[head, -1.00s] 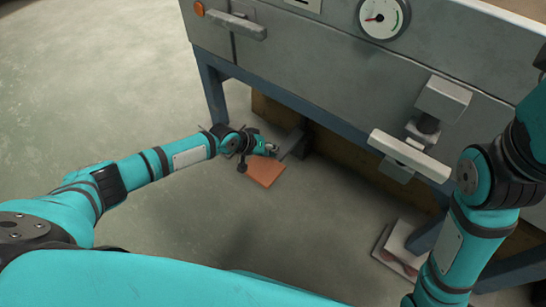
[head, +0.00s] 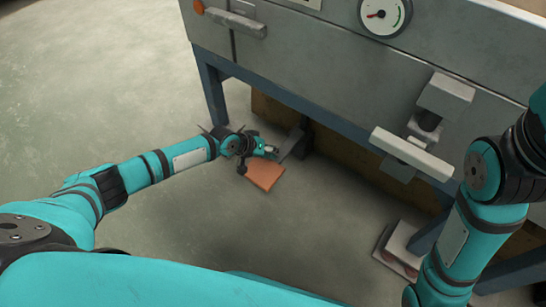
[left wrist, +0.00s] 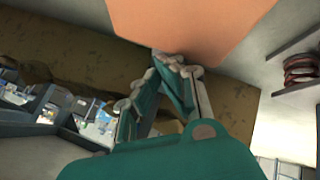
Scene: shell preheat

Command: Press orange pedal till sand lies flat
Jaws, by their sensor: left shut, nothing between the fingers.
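The orange pedal (head: 264,176) is a flat plate low by the floor under the grey machine. A dark bar lies behind it. My left gripper (head: 270,153) is at the pedal's far edge in the head view, shut and empty. In the left wrist view the pedal (left wrist: 190,25) fills the top middle, and my left fingertips (left wrist: 172,62) are close together at its edge. I cannot tell whether they touch it. My right arm comes in at the right, but its gripper is out of view. No sand is in view.
The grey machine (head: 310,65) stands on blue legs, with a round gauge (head: 382,15), an orange lamp and protruding light handles. A pale platform with reddish discs (head: 400,262) is low at the right. Floor to the left is clear.

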